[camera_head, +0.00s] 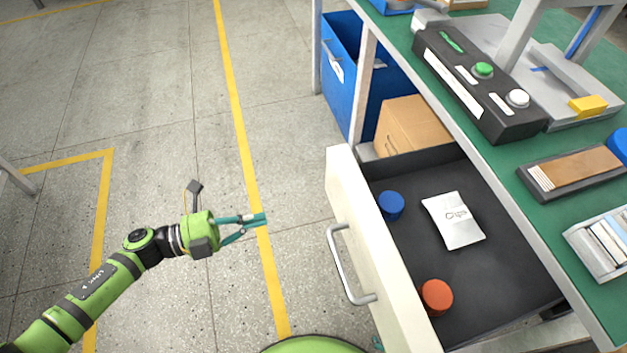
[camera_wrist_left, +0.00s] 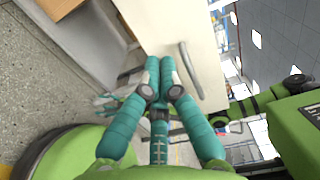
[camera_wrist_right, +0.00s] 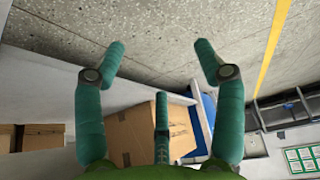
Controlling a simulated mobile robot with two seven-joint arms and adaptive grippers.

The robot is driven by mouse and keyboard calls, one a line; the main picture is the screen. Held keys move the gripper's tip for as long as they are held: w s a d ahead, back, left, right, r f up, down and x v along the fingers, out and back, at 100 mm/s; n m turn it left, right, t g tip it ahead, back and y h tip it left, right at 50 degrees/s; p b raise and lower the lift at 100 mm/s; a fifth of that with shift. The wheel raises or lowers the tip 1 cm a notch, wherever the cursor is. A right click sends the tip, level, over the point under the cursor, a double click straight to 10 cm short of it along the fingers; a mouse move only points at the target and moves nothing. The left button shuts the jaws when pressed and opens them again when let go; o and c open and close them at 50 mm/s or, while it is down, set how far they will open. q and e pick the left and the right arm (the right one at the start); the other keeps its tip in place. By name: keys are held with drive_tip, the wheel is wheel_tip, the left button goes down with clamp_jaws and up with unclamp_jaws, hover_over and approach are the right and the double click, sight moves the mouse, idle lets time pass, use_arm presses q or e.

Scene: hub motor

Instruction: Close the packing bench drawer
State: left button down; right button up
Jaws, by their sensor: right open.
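The packing bench drawer (camera_head: 480,300) is pulled open below the green bench top in the head view. Its white front (camera_head: 352,225) carries a curved metal handle (camera_head: 342,265). The handle also shows in the left wrist view (camera_wrist_left: 190,72). My left gripper (camera_head: 264,219) is left of the drawer front, apart from the handle, with bare floor between. Its fingertips are close together in the left wrist view (camera_wrist_left: 160,70), with nothing seen between them. My right gripper (camera_wrist_right: 160,50) is open and empty in the right wrist view, with a cardboard box beyond it.
Inside the drawer lie a blue round piece (camera_head: 391,206), a white packet (camera_head: 453,220) and an orange round piece (camera_head: 436,296). A cardboard box (camera_head: 408,124) and a blue bin (camera_head: 342,45) stand behind the drawer.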

use_arm(q)
drive_tip(key=p, duration=0.2)
approach(337, 200)
drive_tip(key=shift+m, duration=0.3)
drive_tip(key=x, duration=0.7)
use_arm(e)
drive_tip(key=s, duration=0.2)
drive_tip(key=s+g, duration=0.1)
drive_tip(key=shift+s+d, duration=0.2)
drive_tip(key=shift+s, duration=0.2)
drive_tip(key=shift+s, duration=0.1)
